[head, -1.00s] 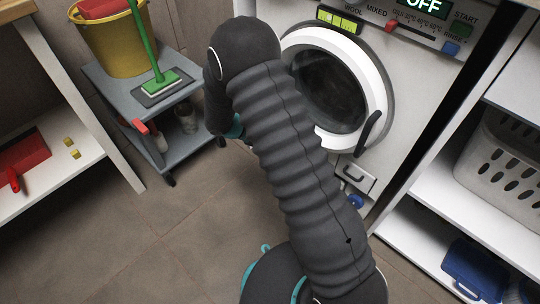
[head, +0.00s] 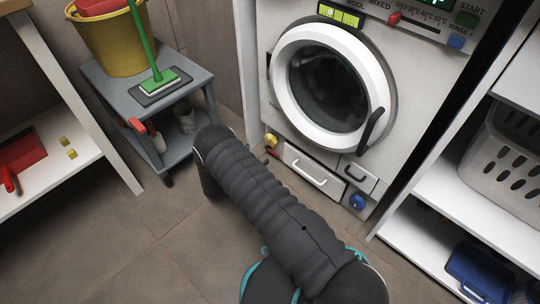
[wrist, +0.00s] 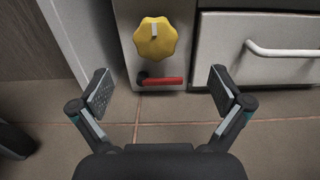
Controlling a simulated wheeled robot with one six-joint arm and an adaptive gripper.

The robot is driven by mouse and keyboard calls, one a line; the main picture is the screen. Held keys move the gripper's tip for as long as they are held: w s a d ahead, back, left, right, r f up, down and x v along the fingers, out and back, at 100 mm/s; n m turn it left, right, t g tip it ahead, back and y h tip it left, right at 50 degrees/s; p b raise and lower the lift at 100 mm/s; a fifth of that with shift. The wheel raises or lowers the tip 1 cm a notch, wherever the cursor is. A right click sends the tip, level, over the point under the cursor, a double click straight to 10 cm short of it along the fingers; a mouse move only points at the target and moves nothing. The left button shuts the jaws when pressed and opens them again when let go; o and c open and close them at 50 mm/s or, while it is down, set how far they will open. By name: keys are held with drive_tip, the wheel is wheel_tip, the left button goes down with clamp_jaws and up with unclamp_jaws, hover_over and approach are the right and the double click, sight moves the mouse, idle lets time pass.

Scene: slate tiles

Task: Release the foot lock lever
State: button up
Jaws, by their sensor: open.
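A small red lever (wrist: 164,81) with a dark pivot at its left end lies about level in the wrist view. It sits low on the white washing machine front, just below a yellow scalloped knob (wrist: 155,40). In the head view the knob (head: 271,140) and the lever (head: 272,154) show at the machine's lower left. My gripper (wrist: 160,92) is open and empty, its fingers apart on either side of the lever in the picture and not touching it. In the head view my gripper is hidden behind my arm.
A white drawer with a bar handle (wrist: 285,51) is right of the knob. A small flap (head: 357,176) and blue knob (head: 357,202) sit farther right. A grey trolley (head: 187,94) stands to the left. Tiled floor (wrist: 140,150) is clear below the lever.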

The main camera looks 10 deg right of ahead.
drive_tip(key=b, duration=0.1)
approach(272, 152)
drive_tip(key=shift+w+d+f, duration=0.2)
drive_tip(key=shift+w+d, duration=0.15)
drive_tip(key=shift+d, duration=0.3)
drive_tip(key=x, duration=0.7)
drive_tip(key=shift+r+b, duration=0.15)
drive_tip(key=shift+b, duration=0.15)
